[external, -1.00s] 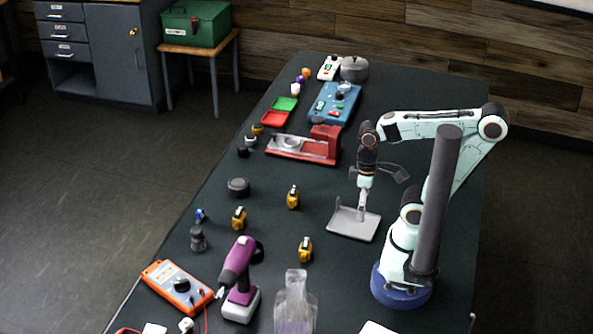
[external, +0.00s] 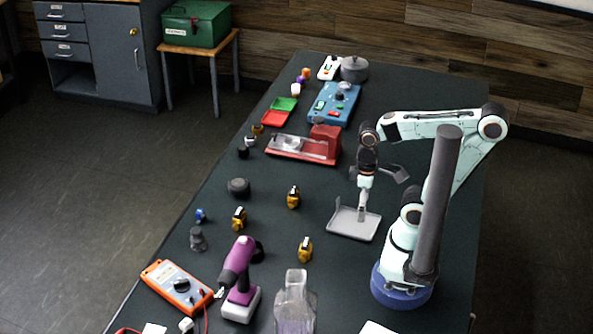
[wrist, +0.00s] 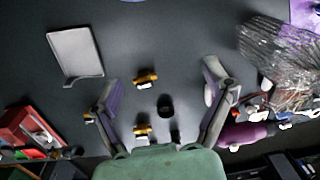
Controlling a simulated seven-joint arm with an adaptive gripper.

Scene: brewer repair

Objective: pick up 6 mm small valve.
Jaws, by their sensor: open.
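Several small yellow-and-black valves stand on the dark table: one at the left (external: 239,218), one in the middle (external: 293,197) and one nearer the front (external: 305,249). I cannot tell from their looks which is the 6 mm one. In the wrist view, a yellow valve (wrist: 145,76) shows between my fingers' directions and another (wrist: 142,130) lies lower. My gripper (wrist: 160,78) is open and empty, its two fingers spread wide. In the external view, my gripper hangs near the grey tray (external: 345,224), to the right of the valves and apart from them.
A dark round part (external: 238,187) lies near the valves. A purple drill (external: 237,274), an orange multimeter (external: 178,287) and a clear bottle (external: 295,307) stand toward the front. A red fixture (external: 325,143) stands behind. The table between tray and valves is clear.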

